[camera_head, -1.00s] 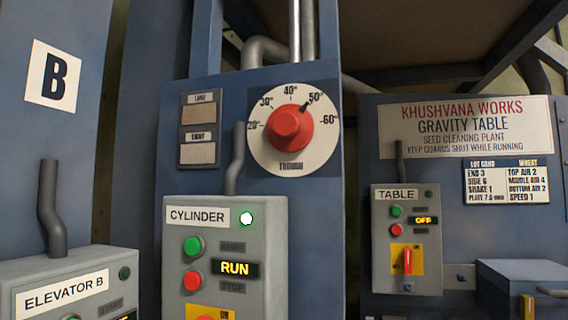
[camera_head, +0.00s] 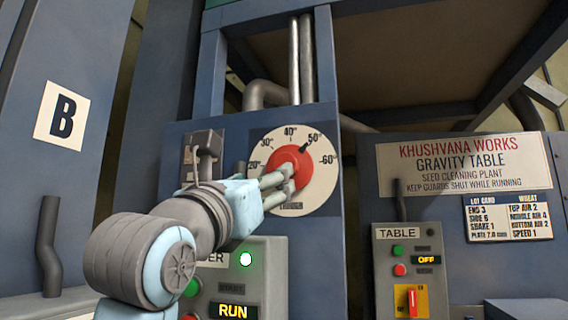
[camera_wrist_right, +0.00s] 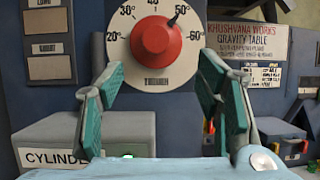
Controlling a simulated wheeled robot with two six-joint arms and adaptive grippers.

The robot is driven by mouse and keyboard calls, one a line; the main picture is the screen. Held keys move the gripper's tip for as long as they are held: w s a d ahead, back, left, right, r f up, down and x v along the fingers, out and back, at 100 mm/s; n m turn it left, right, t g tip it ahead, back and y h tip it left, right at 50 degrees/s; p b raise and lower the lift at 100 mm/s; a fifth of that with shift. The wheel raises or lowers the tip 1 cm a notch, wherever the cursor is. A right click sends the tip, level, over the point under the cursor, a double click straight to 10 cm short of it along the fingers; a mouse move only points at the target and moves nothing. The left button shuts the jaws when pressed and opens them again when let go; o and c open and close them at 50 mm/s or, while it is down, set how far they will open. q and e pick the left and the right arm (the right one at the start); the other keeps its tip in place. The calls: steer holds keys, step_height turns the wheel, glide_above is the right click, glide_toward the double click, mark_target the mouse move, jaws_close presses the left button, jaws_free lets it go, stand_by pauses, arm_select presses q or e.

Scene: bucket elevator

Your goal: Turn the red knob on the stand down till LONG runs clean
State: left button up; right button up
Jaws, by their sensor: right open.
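The red knob (camera_head: 290,164) sits on a round white dial (camera_head: 318,190) on the blue stand. Its black pointer is at about 50. My right gripper (camera_head: 280,184) reaches toward it from the lower left and covers the dial's lower part. In the right wrist view the knob (camera_wrist_right: 157,38) stands beyond and above the gap between the open fingers (camera_wrist_right: 160,78), which hold nothing. Contact with the knob does not show. Two small sample panels (camera_wrist_right: 50,67) are left of the dial, their labels too small to read surely; in the head view my arm partly hides them.
The TABLE box (camera_head: 407,262) at the right reads OFF. A bent grey conduit (camera_wrist_right: 98,72) rises beside my fingers. Pipes (camera_head: 301,60) run above the dial.

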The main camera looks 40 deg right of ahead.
steer(key=p+x, duration=0.9)
steer(key=x, duration=0.5)
steer(key=shift+w+y+p, duration=0.3)
steer(key=shift+w+p, duration=0.1)
steer(key=shift+w, duration=0.05)
steer(key=c, duration=1.2)
steer(key=shift+o, duration=0.2)
steer(key=shift+d, duration=0.1)
